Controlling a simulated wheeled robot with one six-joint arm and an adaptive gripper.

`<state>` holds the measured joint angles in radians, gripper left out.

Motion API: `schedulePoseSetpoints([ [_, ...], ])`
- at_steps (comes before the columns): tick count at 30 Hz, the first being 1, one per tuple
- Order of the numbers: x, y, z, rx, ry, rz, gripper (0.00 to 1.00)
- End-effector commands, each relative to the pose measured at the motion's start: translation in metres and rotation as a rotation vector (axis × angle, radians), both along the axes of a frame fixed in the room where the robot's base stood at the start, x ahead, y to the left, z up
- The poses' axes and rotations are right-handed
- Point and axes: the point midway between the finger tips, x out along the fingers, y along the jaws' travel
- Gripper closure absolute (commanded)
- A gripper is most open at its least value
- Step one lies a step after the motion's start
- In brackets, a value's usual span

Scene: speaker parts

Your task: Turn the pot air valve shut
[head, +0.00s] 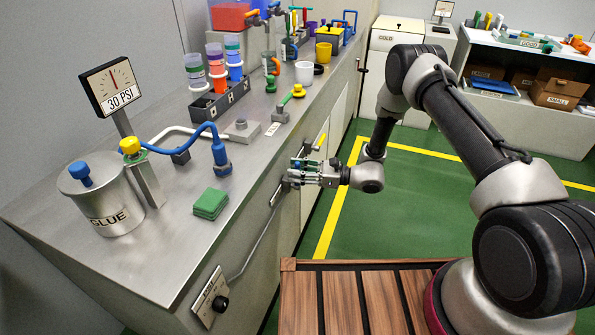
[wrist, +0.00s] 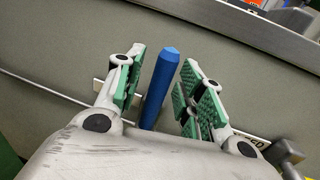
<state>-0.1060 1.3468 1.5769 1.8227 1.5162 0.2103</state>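My gripper (head: 298,173) is at the front face of the steel counter, its fingers pointing at it. In the wrist view, my gripper (wrist: 164,62) has its green-padded fingers spread on either side of a blue bar handle (wrist: 162,85), with gaps visible on both sides. The handle's lower end is hidden by my gripper. I cannot read a label that names it as the pot air valve. The glue pot (head: 103,198) with a blue knob (head: 80,173) stands on the counter. A gauge (head: 112,84) beside it carries a 30 PSI plate.
A yellow handle (head: 321,142) sits on the counter front beyond my gripper. A box with a black knob (head: 212,297) is on the near front, with a thin pipe rising from it. Green pads (head: 210,203) lie near the counter edge.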

Motion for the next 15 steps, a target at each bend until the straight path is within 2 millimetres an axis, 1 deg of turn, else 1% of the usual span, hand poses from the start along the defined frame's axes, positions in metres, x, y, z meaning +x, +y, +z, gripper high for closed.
schedulePoseSetpoints([
  [3, 0.0001, -0.0003, 0.0, 0.0, 0.0, 0.0, 0.62],
  [4, 0.0, -0.0003, -0.0001, 0.0, 0.0, 0.0, 0.66],
  [8, -0.0001, -0.0004, 0.0, 0.0, 0.0, 0.0, 0.89],
  [9, -0.0001, -0.0005, -0.0001, 0.0, 0.0, 0.0, 0.96],
  [10, -0.0001, -0.0005, 0.0, 0.0, 0.0, 0.0, 1.0],
  [15, -0.0001, -0.0006, -0.0001, 0.0, 0.0, 0.0, 1.0],
])
